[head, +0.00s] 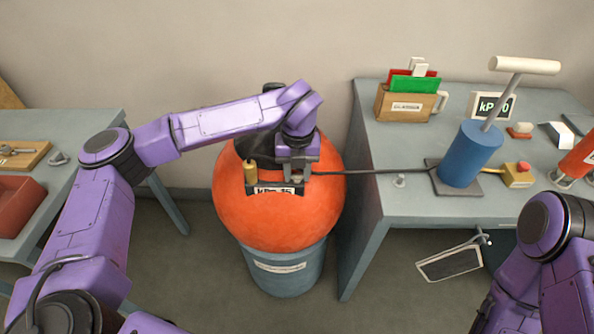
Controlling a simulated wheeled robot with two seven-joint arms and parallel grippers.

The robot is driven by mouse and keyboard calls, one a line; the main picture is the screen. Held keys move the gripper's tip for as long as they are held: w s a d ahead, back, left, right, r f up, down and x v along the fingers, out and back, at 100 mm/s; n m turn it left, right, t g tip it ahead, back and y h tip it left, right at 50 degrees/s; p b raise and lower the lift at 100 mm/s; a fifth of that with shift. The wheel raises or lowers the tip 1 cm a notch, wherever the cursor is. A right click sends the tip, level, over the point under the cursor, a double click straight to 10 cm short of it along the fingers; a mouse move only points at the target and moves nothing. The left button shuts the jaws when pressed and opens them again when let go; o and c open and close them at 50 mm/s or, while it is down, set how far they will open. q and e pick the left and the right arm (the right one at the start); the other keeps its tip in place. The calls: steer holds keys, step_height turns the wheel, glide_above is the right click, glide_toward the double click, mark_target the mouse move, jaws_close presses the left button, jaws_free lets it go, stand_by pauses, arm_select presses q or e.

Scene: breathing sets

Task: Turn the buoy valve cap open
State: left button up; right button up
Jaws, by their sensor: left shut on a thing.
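The large orange buoy (280,215) sits on a grey-blue drum (285,270) in the middle of the head view. A dark fitting on its top carries a small brass cylinder (251,172) at the left and a label reading kPa 15 (272,190). My left gripper (297,178) points down at the fitting's right side and is shut on a small part there, which looks like the valve cap; the fingers mostly hide it. My right arm is at the lower right, and its gripper is out of view.
A black hose runs from the fitting to a blue hand pump (468,155) on the right table (400,206). That table also holds a box with coloured cards (409,95), a kPa display (493,105) and a yellow button box (517,176). A red tray (15,205) is at left.

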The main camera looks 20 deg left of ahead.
arm_select(q)
steer(key=n+b, duration=0.3)
steer(key=n, duration=0.1)
steer(key=shift+w+f+n, duration=0.1)
steer(key=shift+f+n, duration=0.05)
steer(key=shift+n, duration=0.25)
steer(key=n+b, duration=0.3)
steer(key=shift+d+n, duration=0.1)
steer(key=shift+n, duration=0.2)
steer(key=n+b, duration=0.6)
steer(key=b, duration=0.1)
steer(key=shift+w+n+b, duration=0.2)
steer(key=shift+n+b, duration=0.1)
steer(key=shift+n, duration=0.1)
steer(key=shift+n+b, duration=1.1)
steer(key=shift+b, duration=0.1)
steer(key=o, duration=1)
steer(key=shift+s, duration=0.15)
steer(key=shift+o, duration=0.2)
steer(key=shift+s+r, duration=0.1)
steer(key=shift+r, duration=0.1)
